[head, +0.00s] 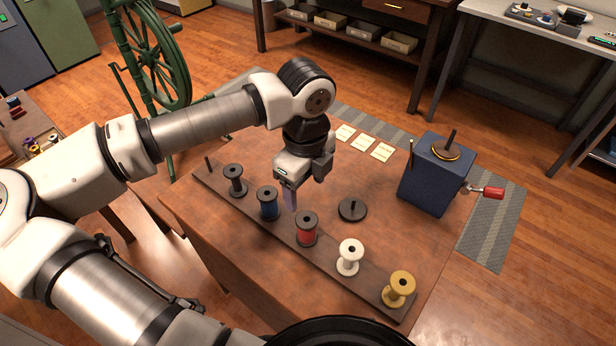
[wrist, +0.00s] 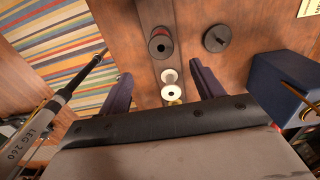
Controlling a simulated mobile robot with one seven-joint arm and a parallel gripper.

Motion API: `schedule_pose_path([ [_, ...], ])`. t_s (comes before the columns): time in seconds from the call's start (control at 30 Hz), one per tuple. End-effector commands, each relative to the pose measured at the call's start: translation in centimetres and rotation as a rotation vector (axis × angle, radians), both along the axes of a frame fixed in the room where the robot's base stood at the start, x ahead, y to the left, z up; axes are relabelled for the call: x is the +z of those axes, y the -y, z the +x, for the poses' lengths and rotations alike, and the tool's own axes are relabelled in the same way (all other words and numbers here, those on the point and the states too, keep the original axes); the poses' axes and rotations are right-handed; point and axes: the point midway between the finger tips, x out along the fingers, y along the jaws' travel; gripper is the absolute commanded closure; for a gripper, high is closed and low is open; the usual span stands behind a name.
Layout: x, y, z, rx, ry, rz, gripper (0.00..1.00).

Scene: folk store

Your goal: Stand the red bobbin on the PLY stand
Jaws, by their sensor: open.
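The red bobbin (head: 307,231), with dark end flanges, stands upright in the middle of a long dark rack. In the wrist view the red bobbin (wrist: 160,43) is seen from above, ahead of the fingertips. A low dark round base with a short peg (head: 352,210) sits on the table right of the rack, empty; it also shows in the wrist view (wrist: 217,39). It may be the PLY stand, but I can read no label. My gripper (head: 304,191) is open and empty above the rack, near the blue and red bobbins. Its fingers (wrist: 160,72) are apart in the wrist view.
The rack (head: 278,228) also holds grey (head: 235,180), blue (head: 268,203), white (head: 349,257) and yellow (head: 398,290) bobbins. A blue box (head: 434,178) with a red-handled crank stands at the right. Pale cards (head: 363,142) lie at the table's back.

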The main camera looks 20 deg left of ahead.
Motion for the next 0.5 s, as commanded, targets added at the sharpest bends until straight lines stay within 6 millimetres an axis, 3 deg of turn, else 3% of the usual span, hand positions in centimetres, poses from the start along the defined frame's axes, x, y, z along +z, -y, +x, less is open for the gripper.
schedule_pose_path([
  [0.5, -6.0, 0.2, 0.0, -0.004, 0.001, -0.006, 0.34],
])
